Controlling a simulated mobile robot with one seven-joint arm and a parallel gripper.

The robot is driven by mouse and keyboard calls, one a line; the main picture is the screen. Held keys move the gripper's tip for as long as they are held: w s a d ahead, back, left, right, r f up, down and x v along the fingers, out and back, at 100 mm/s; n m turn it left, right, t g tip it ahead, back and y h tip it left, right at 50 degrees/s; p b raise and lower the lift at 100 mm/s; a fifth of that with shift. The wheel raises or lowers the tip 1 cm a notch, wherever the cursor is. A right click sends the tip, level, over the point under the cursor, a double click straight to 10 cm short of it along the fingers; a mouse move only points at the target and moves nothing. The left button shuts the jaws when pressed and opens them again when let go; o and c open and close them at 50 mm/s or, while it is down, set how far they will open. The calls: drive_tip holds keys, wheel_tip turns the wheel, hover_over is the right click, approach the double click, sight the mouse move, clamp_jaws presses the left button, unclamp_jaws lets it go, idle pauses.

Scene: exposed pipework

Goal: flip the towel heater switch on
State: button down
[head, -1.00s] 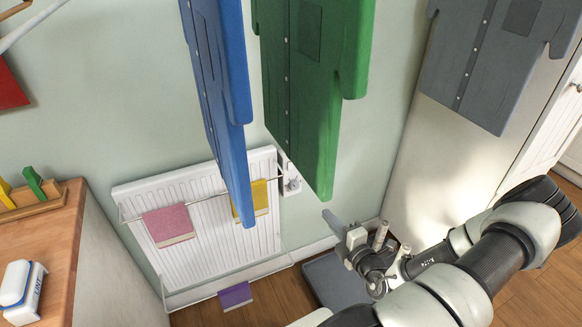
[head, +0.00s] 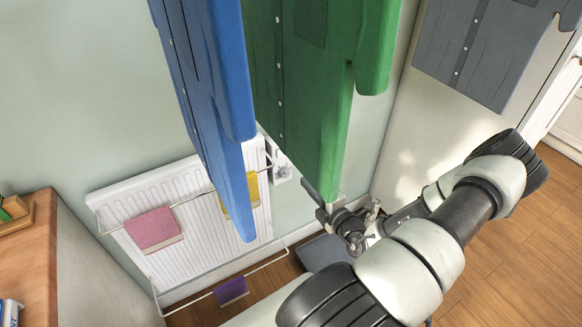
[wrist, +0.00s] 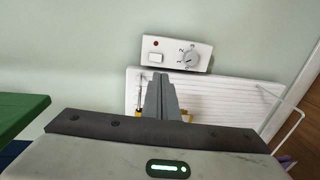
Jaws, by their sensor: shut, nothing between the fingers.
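The towel heater control box (wrist: 176,53) is a white panel on the wall. In the wrist view it has a small white rocker switch (wrist: 155,58) on the left, a red dot above that, and a round dial (wrist: 188,58) on the right. I cannot tell which way the rocker is tipped. In the head view the box (head: 280,168) shows beside the blue and green shirts, partly covered. My gripper (wrist: 160,78) is shut and empty, its fingertips just below the rocker in the picture. Contact cannot be told. In the head view my gripper (head: 308,186) is right of and below the box.
A white radiator (head: 180,235) with rails holds a pink towel (head: 153,229), a yellow towel (head: 252,188) and a purple towel (head: 231,291). The blue shirt (head: 205,90) and green shirt (head: 318,100) hang close to my arm. A wooden counter (head: 30,260) stands left.

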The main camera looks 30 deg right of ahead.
sight(281, 156)
drive_tip(key=w, duration=0.4)
drive_tip(key=w+f+b, duration=0.1)
drive_tip(key=w, duration=0.4)
drive_tip(key=w+b, duration=0.1)
drive_tip(key=w, duration=0.3)
drive_tip(key=shift+w+d+f, duration=0.35)
drive_tip(key=shift+w+f+t+b, duration=0.4)
drive_tip(key=shift+f+t+b, duration=0.3)
drive_tip(key=shift+b, duration=0.55)
drive_tip(key=shift+r+p, duration=0.45)
drive_tip(key=shift+r, duration=0.25)
drive_tip(key=shift+s, duration=0.1)
